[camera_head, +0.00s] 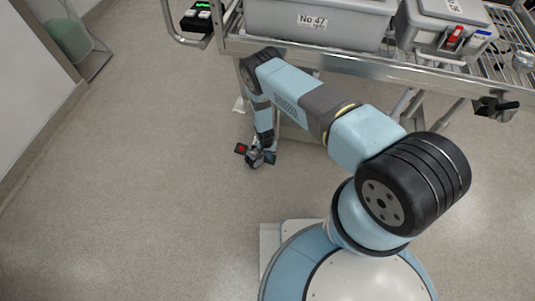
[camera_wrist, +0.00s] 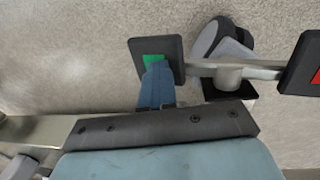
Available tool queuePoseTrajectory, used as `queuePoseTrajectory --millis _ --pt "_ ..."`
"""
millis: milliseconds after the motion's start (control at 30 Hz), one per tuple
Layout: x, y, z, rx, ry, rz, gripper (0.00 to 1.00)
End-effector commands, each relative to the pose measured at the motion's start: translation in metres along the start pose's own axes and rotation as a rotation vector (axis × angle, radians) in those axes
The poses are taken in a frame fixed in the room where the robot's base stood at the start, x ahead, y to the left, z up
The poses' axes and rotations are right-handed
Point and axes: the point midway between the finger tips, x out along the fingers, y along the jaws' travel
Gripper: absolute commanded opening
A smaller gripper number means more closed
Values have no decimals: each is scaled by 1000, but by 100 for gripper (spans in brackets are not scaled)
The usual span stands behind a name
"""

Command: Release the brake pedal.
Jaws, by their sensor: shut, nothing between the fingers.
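A black pedal pad with a green mark (camera_wrist: 154,48) shows in the wrist view, on one end of a metal bar (camera_wrist: 245,70). At the other end is a black pad with a red mark (camera_wrist: 300,68), cut off by the right edge. The red-marked pad also shows in the head view (camera_head: 241,149), low beside the cart's caster. My gripper (camera_wrist: 157,75) is shut and empty, its blue fingertips over the green mark, hiding part of it. I cannot tell whether they press the pad. In the head view my arm reaches down to the pedals and mostly hides the green-marked one.
A grey caster wheel (camera_wrist: 207,40) is just behind the bar. Above stands a metal cart (camera_head: 330,62) with a grey bin labelled No 47 (camera_head: 345,30) and a second lidded box (camera_head: 450,12). The floor to the left is clear up to the wall.

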Motion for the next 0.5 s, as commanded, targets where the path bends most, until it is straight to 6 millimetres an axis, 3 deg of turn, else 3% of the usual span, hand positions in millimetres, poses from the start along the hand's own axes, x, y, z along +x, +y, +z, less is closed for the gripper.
queuePoseTrajectory --millis 500 --pt "8 4 3 0 -1 3 0"
